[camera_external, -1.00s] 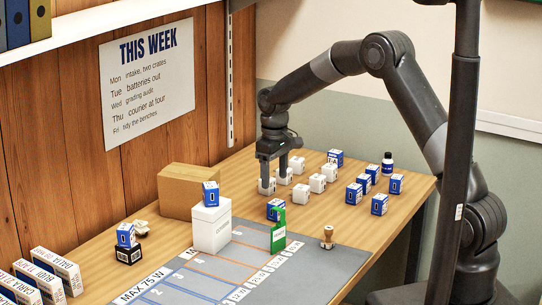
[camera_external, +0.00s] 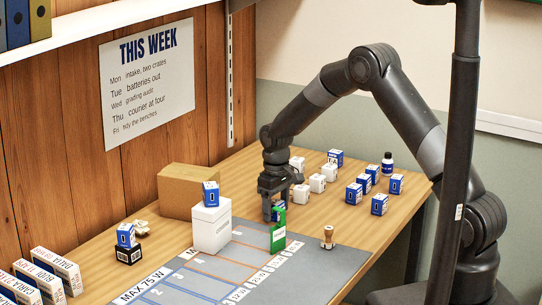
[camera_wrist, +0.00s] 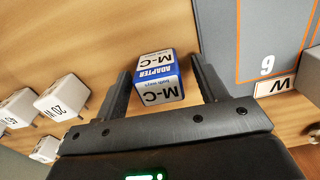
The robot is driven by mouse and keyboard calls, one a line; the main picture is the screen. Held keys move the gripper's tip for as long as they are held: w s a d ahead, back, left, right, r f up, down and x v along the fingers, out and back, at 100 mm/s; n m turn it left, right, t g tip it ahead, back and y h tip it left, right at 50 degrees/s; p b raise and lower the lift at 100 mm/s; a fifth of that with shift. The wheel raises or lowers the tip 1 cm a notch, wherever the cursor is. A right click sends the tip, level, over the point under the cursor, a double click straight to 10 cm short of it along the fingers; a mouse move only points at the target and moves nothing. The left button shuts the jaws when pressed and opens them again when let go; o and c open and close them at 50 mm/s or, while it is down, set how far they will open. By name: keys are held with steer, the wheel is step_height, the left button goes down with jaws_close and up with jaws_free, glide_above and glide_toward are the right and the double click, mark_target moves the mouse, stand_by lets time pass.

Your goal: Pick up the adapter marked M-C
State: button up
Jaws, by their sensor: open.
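The adapter marked M-C (camera_wrist: 158,78) is a small blue and white box on the wooden table. In the wrist view it lies between the two fingers of my open gripper (camera_wrist: 160,84), with its M-C lettering facing the camera. Gaps show between the box and the fingers, and nothing is held. In the external view my gripper (camera_external: 272,212) is low over the table beside the green card, and the M-C box is mostly hidden behind the fingers there.
A green card (camera_external: 278,232) stands at the edge of the grey mat (camera_external: 225,270), close to my gripper. White chargers (camera_external: 317,183) and other blue boxes (camera_external: 380,205) stand behind and to the right. A white bin (camera_external: 211,230) and a wooden stamp (camera_external: 328,237) are nearby.

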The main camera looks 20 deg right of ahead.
steer(key=shift+c, duration=0.5)
steer(key=c, duration=1)
steer(key=shift+o, duration=0.2)
steer(key=shift+r, duration=0.15)
